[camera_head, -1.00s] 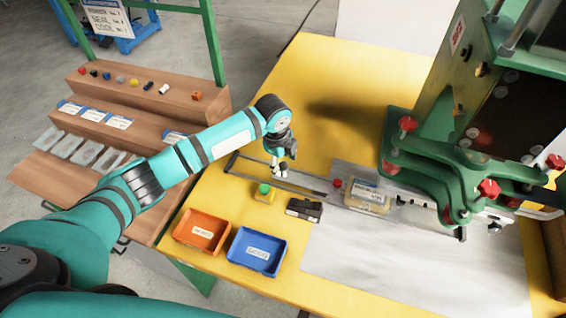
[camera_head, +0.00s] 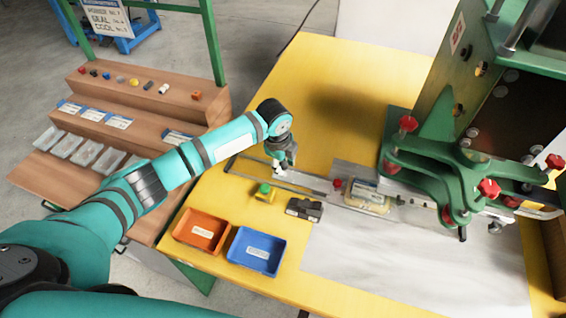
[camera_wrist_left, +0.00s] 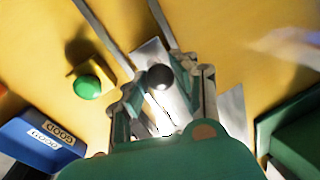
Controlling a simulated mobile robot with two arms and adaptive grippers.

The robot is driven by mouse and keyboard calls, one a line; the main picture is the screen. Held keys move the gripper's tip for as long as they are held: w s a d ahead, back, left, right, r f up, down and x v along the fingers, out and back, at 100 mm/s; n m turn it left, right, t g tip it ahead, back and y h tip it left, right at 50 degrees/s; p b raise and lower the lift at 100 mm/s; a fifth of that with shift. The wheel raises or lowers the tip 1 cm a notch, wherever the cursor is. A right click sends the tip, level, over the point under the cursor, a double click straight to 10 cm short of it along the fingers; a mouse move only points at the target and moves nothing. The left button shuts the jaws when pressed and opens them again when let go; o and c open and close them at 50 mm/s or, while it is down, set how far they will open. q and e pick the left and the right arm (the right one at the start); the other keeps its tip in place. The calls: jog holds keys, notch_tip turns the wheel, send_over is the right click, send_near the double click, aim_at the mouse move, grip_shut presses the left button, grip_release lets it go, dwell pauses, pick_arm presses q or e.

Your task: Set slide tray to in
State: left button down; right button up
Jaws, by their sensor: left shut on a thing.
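The slide tray (camera_head: 344,199) is a grey metal plate on rails that run from the left of the yellow table to the green press. A clear pack with a label (camera_head: 368,194) sits on it, just left of the press. My left gripper (camera_head: 279,169) is low over the rails, left of the pack. In the left wrist view its fingers (camera_wrist_left: 163,92) are closed around a slide handle with a dark round knob (camera_wrist_left: 159,77). The fingers partly hide the handle. My right gripper is in neither view.
The green press (camera_head: 440,170) with red knobs stands at the right. A yellow box with a green button (camera_head: 265,193), a black device (camera_head: 304,209), an orange bin (camera_head: 201,232) and a blue bin (camera_head: 256,251) lie in front of the rails. The table behind the rails is clear.

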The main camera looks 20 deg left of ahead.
pick_arm(q)
jog(key=p, duration=0.2)
send_over(326, 184)
jog(key=s, duration=0.1)
jog(key=shift+s, duration=0.1)
jog(key=c, duration=1)
grip_release()
notch_tip(326, 184, up, 12)
jog(key=s, duration=0.2)
jog(key=shift+a, duration=0.3)
jog(key=shift+s, duration=0.1)
